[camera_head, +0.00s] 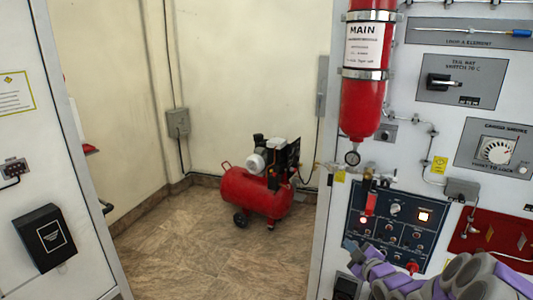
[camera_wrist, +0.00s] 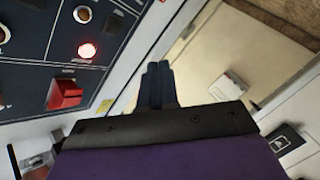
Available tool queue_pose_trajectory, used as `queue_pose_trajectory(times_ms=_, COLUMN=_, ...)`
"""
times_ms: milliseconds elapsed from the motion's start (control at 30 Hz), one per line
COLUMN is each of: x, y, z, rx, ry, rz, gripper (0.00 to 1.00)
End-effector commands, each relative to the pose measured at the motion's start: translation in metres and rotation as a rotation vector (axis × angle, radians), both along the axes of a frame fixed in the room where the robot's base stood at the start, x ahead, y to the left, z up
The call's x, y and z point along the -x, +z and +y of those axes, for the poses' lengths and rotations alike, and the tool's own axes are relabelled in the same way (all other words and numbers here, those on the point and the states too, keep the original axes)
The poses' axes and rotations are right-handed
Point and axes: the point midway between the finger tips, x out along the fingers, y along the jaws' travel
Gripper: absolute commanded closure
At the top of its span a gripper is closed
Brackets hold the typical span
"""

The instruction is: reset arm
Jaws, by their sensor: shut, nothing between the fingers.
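My arm, in grey and purple, shows at the lower right of the head view, in front of the trainer panel's lower part. My gripper (camera_wrist: 158,84) shows in the wrist view as two dark fingers side by side, shut and empty. In the head view the fingers cannot be made out clearly. In the wrist view the fingers are near the right edge of the dark blue control panel (camera_wrist: 30,75), which has a red switch (camera_wrist: 66,94) and a lit red light (camera_wrist: 87,50). I see no contact with the panel.
A red compressor (camera_head: 255,190) stands on the floor at the back. A white cabinet with a black box (camera_head: 44,238) is at left. The floor between is clear.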

Motion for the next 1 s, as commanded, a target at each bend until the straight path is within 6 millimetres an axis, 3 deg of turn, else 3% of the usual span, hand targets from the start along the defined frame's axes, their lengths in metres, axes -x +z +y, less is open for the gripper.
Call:
queue_pose_trajectory(times_ms=133, x=0.007, y=0.008, z=0.022, rx=-0.007, ry=-0.032, rz=0.167, gripper=1.0)
queue_pose_trajectory(times_ms=267, x=0.027, y=0.01, z=0.039, rx=-0.028, ry=-0.094, rz=0.344, gripper=1.0)
queue_pose_trajectory(times_ms=467, x=0.08, y=0.018, z=0.059, rx=-0.073, ry=-0.224, rz=0.6, gripper=1.0)
queue_pose_trajectory(times_ms=767, x=0.202, y=0.032, z=0.095, rx=-0.175, ry=-0.467, rz=0.959, gripper=1.0)
queue_pose_trajectory(times_ms=1000, x=0.324, y=0.049, z=0.13, rx=-0.282, ry=-0.677, rz=1.226, gripper=1.0)
